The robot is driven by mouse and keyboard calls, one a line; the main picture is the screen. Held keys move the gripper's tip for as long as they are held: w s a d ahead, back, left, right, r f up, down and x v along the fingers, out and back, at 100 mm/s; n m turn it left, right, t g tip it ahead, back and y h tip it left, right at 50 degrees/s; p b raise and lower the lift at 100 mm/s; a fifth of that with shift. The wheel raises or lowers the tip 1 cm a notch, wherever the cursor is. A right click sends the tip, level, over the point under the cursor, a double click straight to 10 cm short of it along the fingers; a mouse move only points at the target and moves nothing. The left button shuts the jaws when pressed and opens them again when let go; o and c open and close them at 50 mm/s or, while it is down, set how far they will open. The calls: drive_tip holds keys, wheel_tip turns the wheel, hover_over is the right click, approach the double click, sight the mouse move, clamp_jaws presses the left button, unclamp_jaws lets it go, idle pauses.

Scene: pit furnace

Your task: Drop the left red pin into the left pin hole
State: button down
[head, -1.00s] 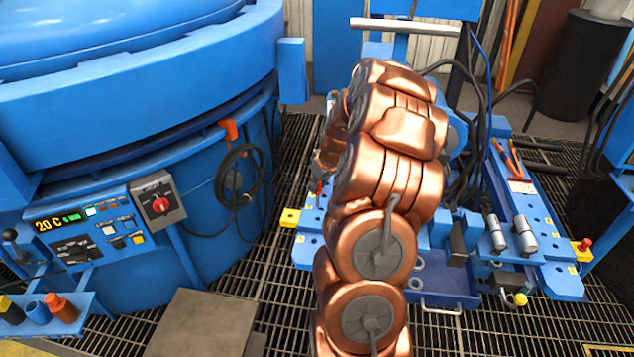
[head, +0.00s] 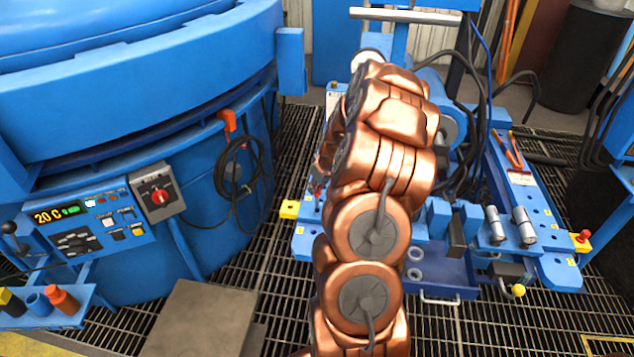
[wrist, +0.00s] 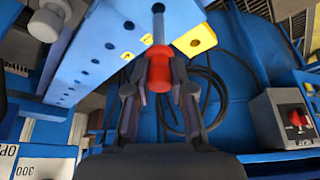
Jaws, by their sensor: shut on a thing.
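In the wrist view my gripper (wrist: 159,88) is shut on the red head of the left red pin (wrist: 158,72). The pin's grey shank points away from the fingers, in front of the blue beam. A yellow block (wrist: 195,40) with a dark hole, the left pin hole (wrist: 194,42), is just right of the shank. The pin appears beside the hole, not in it. In the head view my copper arm mostly hides the gripper. A bit of the red pin (head: 318,189) shows at the arm's left edge, right of and above the left yellow block (head: 290,209).
The blue beam (wrist: 92,58) has a row of holes. Another red pin (head: 584,235) stands at the fixture's right end. The furnace (head: 120,130) with its control panel (head: 95,228) is left.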

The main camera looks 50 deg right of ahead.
sight(317, 206)
drive_tip(key=shift+f, duration=1.45)
drive_tip(key=shift+f+b, duration=0.95)
drive_tip(key=shift+f, duration=0.7)
drive_tip(key=c, duration=0.9)
unclamp_jaws()
drive_tip(key=shift+r, duration=0.1)
drive_tip(key=v, duration=1.1)
drive_tip(key=shift+s+r, duration=0.25)
drive_tip(key=shift+r, duration=0.1)
